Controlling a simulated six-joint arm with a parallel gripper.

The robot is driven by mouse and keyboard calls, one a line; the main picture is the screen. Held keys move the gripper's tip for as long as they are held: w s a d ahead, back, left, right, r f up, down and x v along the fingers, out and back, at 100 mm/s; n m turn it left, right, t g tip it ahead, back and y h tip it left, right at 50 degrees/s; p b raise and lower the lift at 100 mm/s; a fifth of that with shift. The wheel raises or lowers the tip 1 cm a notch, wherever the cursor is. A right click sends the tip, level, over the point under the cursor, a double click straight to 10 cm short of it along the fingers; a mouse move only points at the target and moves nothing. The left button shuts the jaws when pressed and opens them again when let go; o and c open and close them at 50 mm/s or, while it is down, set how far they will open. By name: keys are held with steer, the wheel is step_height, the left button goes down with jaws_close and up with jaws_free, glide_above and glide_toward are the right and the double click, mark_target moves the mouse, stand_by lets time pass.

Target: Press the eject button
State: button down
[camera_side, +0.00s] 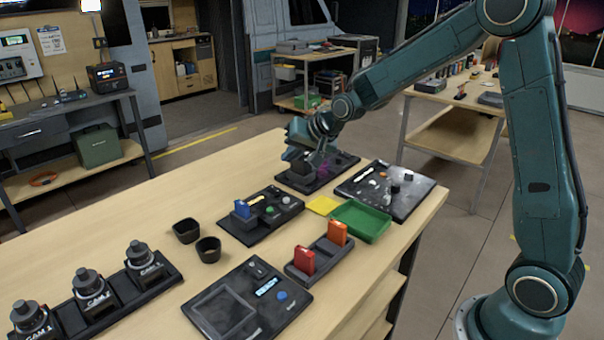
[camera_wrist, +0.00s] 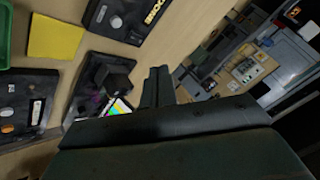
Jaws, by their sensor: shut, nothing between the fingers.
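My gripper (camera_side: 306,167) is shut and empty, low over a black device (camera_side: 336,167) at the far side of the table. In the wrist view my gripper (camera_wrist: 158,76) points past that device (camera_wrist: 84,98), which carries a dark block (camera_wrist: 113,84) and a small coloured screen (camera_wrist: 117,106). A magenta glow shows beside the block. My arm hides part of this device in the side view. I cannot tell which control is the eject button; no label is readable. I cannot tell whether the fingertips touch anything.
A black panel with a blue card (camera_side: 243,210), a control panel (camera_side: 400,203), a green tray (camera_side: 361,222) and a yellow pad (camera_side: 322,205) stand close by. Nearer are a slotted holder with red (camera_side: 304,260) and orange cards (camera_side: 337,232), two black cups and several cameras.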

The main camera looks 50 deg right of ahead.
steer(key=shift+w+d+f, duration=0.2)
steer(key=shift+w+f, duration=0.45)
steer(key=shift+w, duration=0.05)
steer(key=shift+f, duration=0.1)
steer(key=shift+f, duration=4.35)
steer(key=shift+f, duration=0.85)
steer(key=shift+r, duration=0.85)
steer(key=shift+r, duration=0.1)
steer(key=shift+r, duration=2.45)
